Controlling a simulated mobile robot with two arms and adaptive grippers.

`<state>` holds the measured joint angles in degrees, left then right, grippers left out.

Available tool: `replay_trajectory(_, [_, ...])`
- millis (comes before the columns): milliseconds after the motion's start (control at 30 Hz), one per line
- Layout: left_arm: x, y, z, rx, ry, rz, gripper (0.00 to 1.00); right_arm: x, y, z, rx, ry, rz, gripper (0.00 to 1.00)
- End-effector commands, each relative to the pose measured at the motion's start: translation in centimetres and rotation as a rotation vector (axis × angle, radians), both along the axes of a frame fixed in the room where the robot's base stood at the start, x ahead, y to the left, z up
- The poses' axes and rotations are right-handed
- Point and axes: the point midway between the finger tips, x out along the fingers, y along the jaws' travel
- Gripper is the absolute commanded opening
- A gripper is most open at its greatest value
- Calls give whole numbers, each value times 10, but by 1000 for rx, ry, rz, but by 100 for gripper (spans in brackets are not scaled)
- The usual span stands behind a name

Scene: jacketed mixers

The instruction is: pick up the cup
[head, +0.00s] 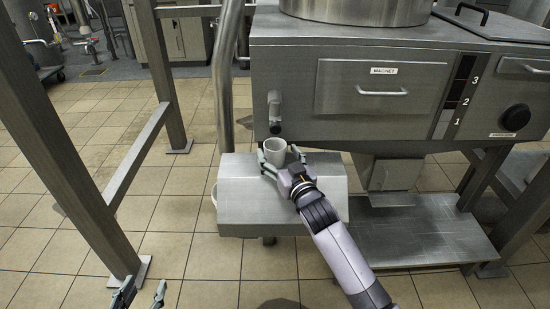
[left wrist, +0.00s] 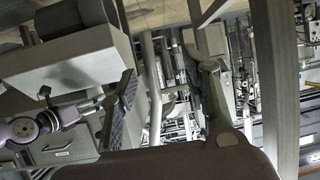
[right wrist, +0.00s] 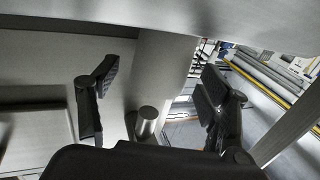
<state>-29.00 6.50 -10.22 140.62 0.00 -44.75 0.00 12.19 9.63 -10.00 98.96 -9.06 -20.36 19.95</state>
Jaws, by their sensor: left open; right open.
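The cup (head: 276,151) is small, pale grey and upright on the grey box-shaped stand (head: 240,205), below the spout (head: 275,108) of the steel machine. My right gripper (head: 280,158) is open, with its fingers on either side of the cup; I cannot tell whether they touch it.
The steel machine (head: 340,55) with a drawer and knob stands behind the cup. A vertical pipe (head: 222,85) rises just left of the stand. A metal frame post (head: 60,150) and rail stand at the left, near my left gripper. The tiled floor (head: 190,240) between is clear.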

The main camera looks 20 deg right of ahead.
Motion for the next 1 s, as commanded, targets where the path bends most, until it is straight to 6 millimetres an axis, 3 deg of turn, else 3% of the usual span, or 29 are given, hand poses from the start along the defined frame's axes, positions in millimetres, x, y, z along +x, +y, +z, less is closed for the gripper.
replay_trajectory(300, [18,-11,40,-56,-229,-15,43,28,3,-2,-1,0,0,71])
replay_trajectory(600, [19,-11,44,-60,-246,-16,43,30,3,-1,0,0,0,70])
replay_trajectory(1000, [19,-11,44,-59,-245,-15,43,30,3,-1,0,1,0,43])
